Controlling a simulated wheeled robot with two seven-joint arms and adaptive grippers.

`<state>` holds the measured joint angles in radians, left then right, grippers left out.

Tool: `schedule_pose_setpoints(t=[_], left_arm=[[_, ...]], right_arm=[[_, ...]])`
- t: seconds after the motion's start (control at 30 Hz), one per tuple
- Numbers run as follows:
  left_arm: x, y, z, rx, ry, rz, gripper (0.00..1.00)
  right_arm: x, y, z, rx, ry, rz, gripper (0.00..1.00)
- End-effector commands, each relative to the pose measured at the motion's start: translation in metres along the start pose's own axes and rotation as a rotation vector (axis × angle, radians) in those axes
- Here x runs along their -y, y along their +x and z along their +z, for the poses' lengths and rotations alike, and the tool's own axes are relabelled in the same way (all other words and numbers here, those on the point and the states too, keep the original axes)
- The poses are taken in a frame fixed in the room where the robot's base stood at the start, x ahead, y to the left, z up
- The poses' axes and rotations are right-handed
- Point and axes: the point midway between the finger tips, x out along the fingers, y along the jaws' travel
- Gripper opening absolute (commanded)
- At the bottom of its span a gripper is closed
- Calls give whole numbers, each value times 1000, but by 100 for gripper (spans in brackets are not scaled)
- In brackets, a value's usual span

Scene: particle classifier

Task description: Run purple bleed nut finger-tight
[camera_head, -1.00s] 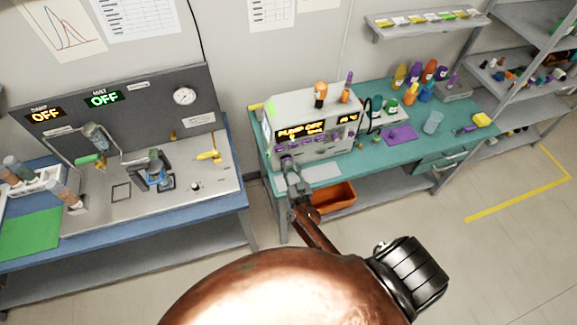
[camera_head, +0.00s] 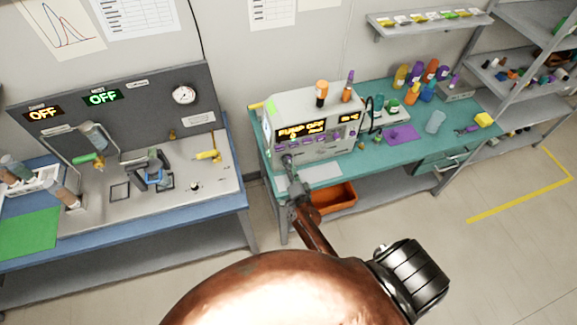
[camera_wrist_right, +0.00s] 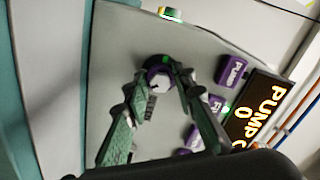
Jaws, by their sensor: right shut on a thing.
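The purple bleed nut (camera_wrist_right: 157,74) is a round purple piece on the grey front panel of the pump (camera_head: 315,118). My right gripper (camera_wrist_right: 160,84) has its two green-grey fingers closed on the nut, one on each side. In the head view my right gripper (camera_head: 288,160) reaches the lower left of the pump's front, and the nut is hidden there by the fingers. The pump's display (camera_head: 303,130) reads PUMP OFF. I cannot tell how far the nut is threaded on. My left gripper is not in view.
Purple labelled buttons (camera_wrist_right: 232,70) sit close to the right finger in the wrist view. A white sheet (camera_head: 322,170) lies on the teal bench before the pump. An orange bin (camera_head: 335,197) is below. Bottles (camera_head: 412,93) stand farther right. A separate bench (camera_head: 215,205) is at left.

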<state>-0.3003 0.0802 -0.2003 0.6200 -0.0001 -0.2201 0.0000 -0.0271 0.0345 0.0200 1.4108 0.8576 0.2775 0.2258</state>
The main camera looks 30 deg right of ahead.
Motion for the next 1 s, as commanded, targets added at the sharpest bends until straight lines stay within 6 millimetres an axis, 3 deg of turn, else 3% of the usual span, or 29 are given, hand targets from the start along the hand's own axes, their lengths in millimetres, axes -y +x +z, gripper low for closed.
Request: schedule_pose_setpoints(t=[0.5,1.0], left_arm=[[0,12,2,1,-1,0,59],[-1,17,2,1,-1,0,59]], right_arm=[[-3,-2,2,1,458,5,0],[-4,-3,2,0,664,9,0]])
